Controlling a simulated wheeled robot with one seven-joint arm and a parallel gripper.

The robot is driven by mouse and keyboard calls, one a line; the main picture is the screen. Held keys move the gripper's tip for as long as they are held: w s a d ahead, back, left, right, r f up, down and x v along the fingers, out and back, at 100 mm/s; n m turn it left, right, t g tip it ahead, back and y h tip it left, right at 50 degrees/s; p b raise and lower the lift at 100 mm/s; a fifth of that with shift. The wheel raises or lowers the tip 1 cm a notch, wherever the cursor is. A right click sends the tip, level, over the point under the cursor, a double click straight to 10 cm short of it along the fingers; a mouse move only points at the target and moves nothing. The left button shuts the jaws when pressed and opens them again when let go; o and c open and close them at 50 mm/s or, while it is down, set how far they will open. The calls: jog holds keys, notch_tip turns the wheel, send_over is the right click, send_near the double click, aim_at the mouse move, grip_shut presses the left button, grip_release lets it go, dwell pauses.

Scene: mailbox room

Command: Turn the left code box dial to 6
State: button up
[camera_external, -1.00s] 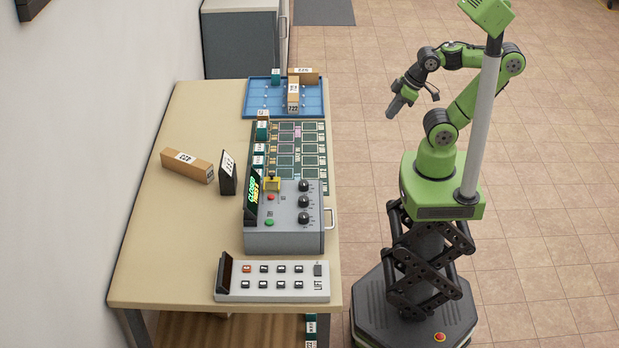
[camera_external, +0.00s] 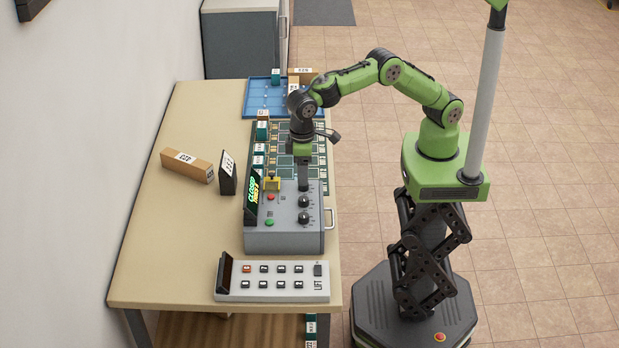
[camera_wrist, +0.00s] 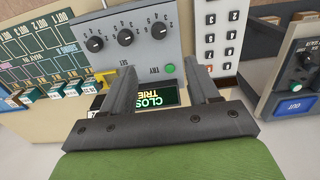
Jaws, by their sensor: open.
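The grey code box (camera_external: 285,235) stands on the table's right side with three black dials in a row. In the wrist view the left dial (camera_wrist: 95,44), the middle dial (camera_wrist: 125,37) and the right dial (camera_wrist: 152,32) all show, with small numbers around them. The left dial's setting is too small to read.
A display (camera_wrist: 158,98) reading "CLOSED", a green button (camera_wrist: 170,68) and a yellow-guarded part (camera_external: 272,183) are on the box. A grey button panel (camera_external: 275,283) lies in front. A brown carton (camera_external: 187,165) and a dark stand (camera_external: 227,173) are left.

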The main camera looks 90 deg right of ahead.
aim_at(304, 215)
notch_tip(304, 215, down, 16)
jog(key=shift+d+r, duration=0.1)
jog(key=shift+d, duration=0.05)
jog(key=shift+c, duration=0.2)
jog(key=c, duration=1)
